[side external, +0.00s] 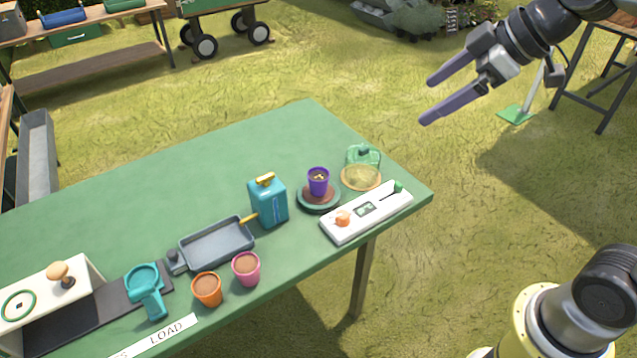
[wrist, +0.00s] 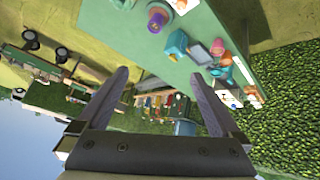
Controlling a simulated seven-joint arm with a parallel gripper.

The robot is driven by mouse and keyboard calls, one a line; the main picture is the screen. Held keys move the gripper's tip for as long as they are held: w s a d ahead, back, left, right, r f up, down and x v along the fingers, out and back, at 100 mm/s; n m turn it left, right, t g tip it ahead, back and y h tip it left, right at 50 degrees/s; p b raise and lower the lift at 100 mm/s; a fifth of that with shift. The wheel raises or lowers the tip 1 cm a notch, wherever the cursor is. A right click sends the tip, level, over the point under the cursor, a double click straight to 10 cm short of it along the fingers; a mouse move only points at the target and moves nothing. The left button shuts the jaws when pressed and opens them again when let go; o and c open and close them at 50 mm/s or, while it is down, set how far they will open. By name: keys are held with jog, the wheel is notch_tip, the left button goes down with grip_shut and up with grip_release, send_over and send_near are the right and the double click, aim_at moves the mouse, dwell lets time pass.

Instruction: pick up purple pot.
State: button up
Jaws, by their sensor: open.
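The purple pot (side external: 318,181) stands upright on a dark green round dish (side external: 319,197) near the right end of the green table (side external: 300,130). In the wrist view the purple pot (wrist: 157,20) is small, near the top edge, beyond the fingertips. My gripper (side external: 428,102) is up in the air at the upper right, well apart from the pot and beyond the table's right end. Its two fingers are spread with nothing between them. In the wrist view my gripper (wrist: 158,78) also shows wide apart and empty.
A teal can (side external: 268,203) stands left of the pot. A tan-rimmed round sieve (side external: 361,178) and a white panel (side external: 367,212) with knobs are close on its right. A grey tray (side external: 216,243), orange pot (side external: 207,289) and pink pot (side external: 246,268) lie further left. The table behind the pot is clear.

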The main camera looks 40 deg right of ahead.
jog(key=w+a+f+n+y, duration=0.1)
jog(key=w+f, duration=0.3)
jog(key=w, duration=0.5)
jog(key=g, duration=0.3)
send_over(315, 178)
jog(key=s+d, duration=0.3)
notch_tip(315, 178, down, 22)
jog(key=r, duration=0.1)
jog(key=shift+x, duration=3.2)
jog(key=shift+w+a+r, duration=0.15)
jog(key=shift+w+a, duration=0.05)
jog(key=c, duration=1.5)
jog(key=shift+r, duration=0.15)
